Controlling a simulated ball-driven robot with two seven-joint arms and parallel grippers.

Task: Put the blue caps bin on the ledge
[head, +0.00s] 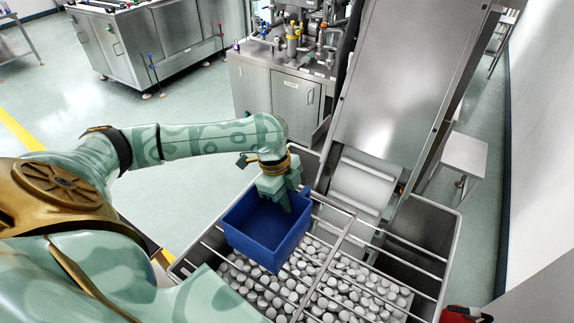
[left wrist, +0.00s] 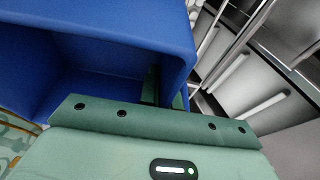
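The blue caps bin (head: 262,238) is an open box, and its inside looks empty. It sits over the left part of the metal hopper, at the bars, tilted a little; I cannot tell whether it rests on them. My left gripper (head: 287,200) is shut on the bin's far wall, with one finger inside the bin. In the left wrist view the blue bin (left wrist: 110,50) fills the upper left, and the fingers of the left gripper (left wrist: 167,92) straddle its wall. My right gripper is not in view. I cannot tell which surface is the ledge.
The hopper (head: 450,238) has thin bars across it and many grey-white caps (head: 335,285) inside. A steep metal elevator chute (head: 395,80) rises behind it. A steel machine cabinet (head: 290,98) stands behind my left arm. A red object (head: 465,314) shows at the bottom right.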

